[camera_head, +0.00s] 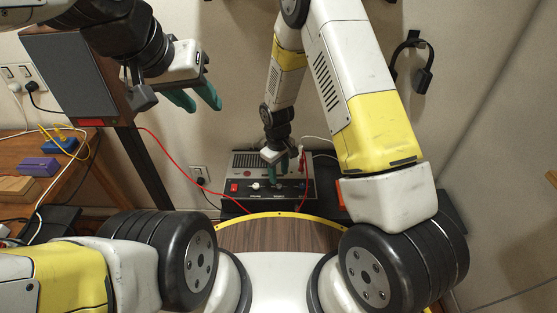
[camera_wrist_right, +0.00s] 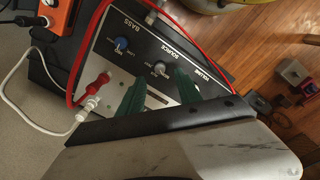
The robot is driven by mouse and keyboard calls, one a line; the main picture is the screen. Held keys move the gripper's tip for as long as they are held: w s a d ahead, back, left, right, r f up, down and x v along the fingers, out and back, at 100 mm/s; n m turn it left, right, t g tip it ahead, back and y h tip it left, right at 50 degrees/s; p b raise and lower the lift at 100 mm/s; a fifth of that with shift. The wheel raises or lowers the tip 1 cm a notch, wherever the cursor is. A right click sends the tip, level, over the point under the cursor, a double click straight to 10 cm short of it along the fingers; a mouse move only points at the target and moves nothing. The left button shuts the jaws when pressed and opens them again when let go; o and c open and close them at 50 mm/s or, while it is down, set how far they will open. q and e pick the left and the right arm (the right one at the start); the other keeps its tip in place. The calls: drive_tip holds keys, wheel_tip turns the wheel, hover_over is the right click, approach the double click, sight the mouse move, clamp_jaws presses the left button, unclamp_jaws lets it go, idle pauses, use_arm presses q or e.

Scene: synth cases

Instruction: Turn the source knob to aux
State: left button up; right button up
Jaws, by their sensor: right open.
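The amplifier (camera_head: 246,160) stands against the back wall, with a row of knobs on its dark front panel. In the right wrist view, the grey source knob (camera_wrist_right: 160,68) sits under the SOURCE label, beside the blue bass knob (camera_wrist_right: 121,44). The VOLUME label also shows; its knob is hidden there. My right gripper (camera_wrist_right: 162,75) is open, its green fingertips on either side of the source knob in the picture; I cannot tell whether they touch it. The knob's pointer setting is too small to read. My left gripper (camera_head: 197,100) is open and empty, well above and left of the amplifier.
A red plug (camera_wrist_right: 92,87) and cables lie close to the panel. A red switch (camera_head: 234,188) is at its left end. A speaker (camera_head: 75,72) stands at the left, above a wooden bench (camera_head: 70,190). Headphones (camera_head: 425,75) hang on the wall.

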sight(279, 186)
wheel_tip(279, 186, down, 6)
drive_tip(key=shift+r, duration=0.15)
clamp_jaws()
